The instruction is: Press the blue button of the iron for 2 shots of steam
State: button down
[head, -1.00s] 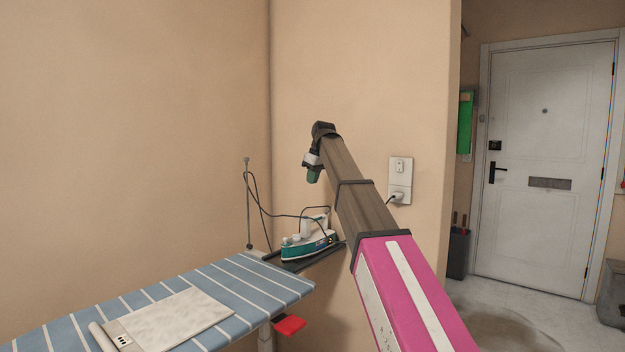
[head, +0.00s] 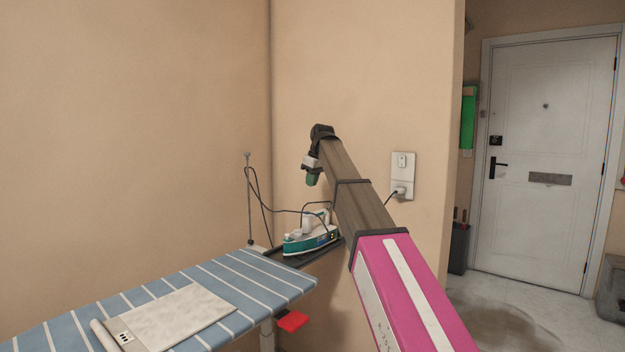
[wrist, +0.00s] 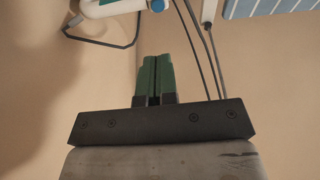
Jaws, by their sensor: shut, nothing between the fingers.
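The iron (head: 308,241), teal and white, rests on a dark stand at the far end of the ironing board, in the head view. Part of its white body with a blue spot (wrist: 157,5) shows at the top edge of the wrist view. I cannot tell whether that spot is the button. My gripper (head: 312,179) is above the iron and apart from it in the head view. In the wrist view my gripper (wrist: 155,60) has its green fingers shut together with nothing between them.
The striped blue ironing board (head: 245,283) stands at lower left, with a folded pale cloth (head: 180,320) on it. The iron's cord runs near a thin upright rod (head: 249,200). A wall outlet (head: 402,175) with a plug is to the right. A white door (head: 548,150) stands further right.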

aim_at(308, 212)
jog(key=x, duration=0.8)
jog(key=shift+s+d+f, duration=0.25)
jog(key=shift+f, duration=0.85)
jog(key=shift+f, duration=0.25)
jog(key=shift+s+f, duration=0.15)
jog(key=shift+f, duration=0.6)
jog(key=r, duration=0.5)
jog(key=shift+w+a, duration=0.1)
jog(key=shift+w, duration=0.15)
jog(key=v, duration=1)
